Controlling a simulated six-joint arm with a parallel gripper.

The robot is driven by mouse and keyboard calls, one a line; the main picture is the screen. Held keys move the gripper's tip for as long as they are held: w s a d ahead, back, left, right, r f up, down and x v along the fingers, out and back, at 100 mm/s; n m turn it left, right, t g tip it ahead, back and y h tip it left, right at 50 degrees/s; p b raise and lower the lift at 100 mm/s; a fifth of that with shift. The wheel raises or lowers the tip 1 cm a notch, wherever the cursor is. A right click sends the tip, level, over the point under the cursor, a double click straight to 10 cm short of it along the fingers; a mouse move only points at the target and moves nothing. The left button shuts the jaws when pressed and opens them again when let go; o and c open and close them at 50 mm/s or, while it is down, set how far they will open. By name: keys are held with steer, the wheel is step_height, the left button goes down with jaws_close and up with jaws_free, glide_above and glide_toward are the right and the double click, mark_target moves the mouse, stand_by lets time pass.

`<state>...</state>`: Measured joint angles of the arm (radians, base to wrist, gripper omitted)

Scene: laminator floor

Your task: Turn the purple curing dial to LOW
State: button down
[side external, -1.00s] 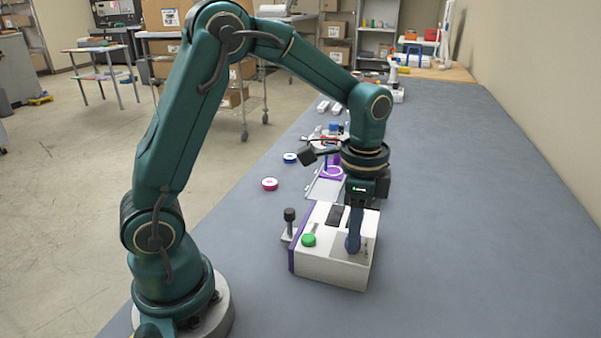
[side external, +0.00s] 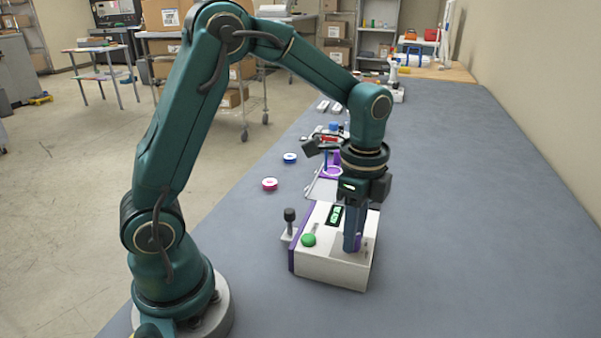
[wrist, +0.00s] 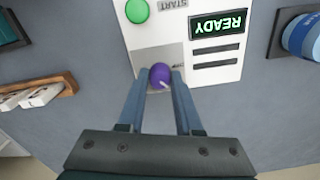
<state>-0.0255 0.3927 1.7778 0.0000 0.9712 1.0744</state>
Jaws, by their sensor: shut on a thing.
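The purple curing dial (wrist: 160,75) is on the grey panel of a white machine (wrist: 218,72). It also shows in the side view (side external: 357,243), partly hidden by my fingers. My gripper (wrist: 160,80) is shut on the dial, one finger on each side of it. A pale pointer mark shows on the dial, toward the lower right in the wrist view. The dial's printed labels are too small or too covered to read. The machine's display (wrist: 218,24) is lit green and reads READY, upside down in the wrist view. My gripper in the side view (side external: 353,245) points down onto the machine.
A green button (wrist: 137,11) marked START is on the machine near the dial. A black-knobbed lever (side external: 290,216) stands at the machine's left side. The grey bench is clear to the right.

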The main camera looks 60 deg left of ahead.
steer(key=c, duration=0.6)
jaws_free()
steer(key=shift+r, duration=2.6)
steer(key=shift+r, duration=0.4)
steer(key=s+r+n+t, duration=0.2)
steer(key=s+n+t, duration=0.3)
steer(key=s+n, duration=0.7)
steer(key=shift+s+d+r+t, duration=0.2)
steer(key=shift+d+r+t, duration=0.05)
steer(key=shift+d+t, duration=0.1)
